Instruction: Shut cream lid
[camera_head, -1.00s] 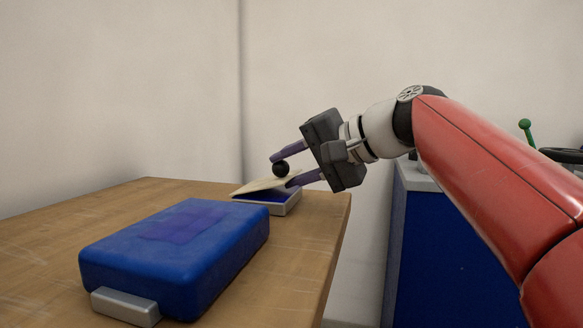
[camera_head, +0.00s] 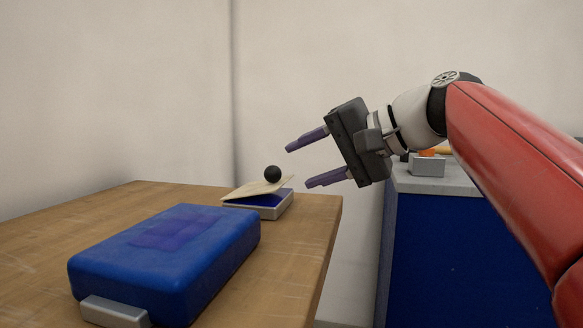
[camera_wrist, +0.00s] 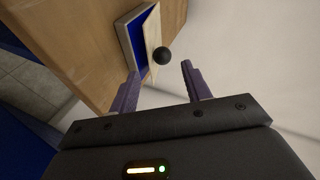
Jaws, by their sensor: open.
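The cream lid (camera_head: 250,188) is tilted partly open over a small grey box with a blue inside (camera_head: 277,207), near the table's far right corner. A black ball-shaped knob (camera_head: 272,174) sits on the lid. The wrist view also shows the lid (camera_wrist: 151,32), the knob (camera_wrist: 163,55) and the blue inside of the box (camera_wrist: 132,36). My gripper (camera_head: 306,161) is open and empty, above and to the right of the box, apart from the knob. In the wrist view the knob shows beyond and between the two purple fingers (camera_wrist: 159,82).
A large blue case (camera_head: 165,255) with a grey front piece lies on the wooden table (camera_head: 60,235), nearer the camera. A blue cabinet with a grey top (camera_head: 440,240) stands to the right, across a gap. The air above the table is clear.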

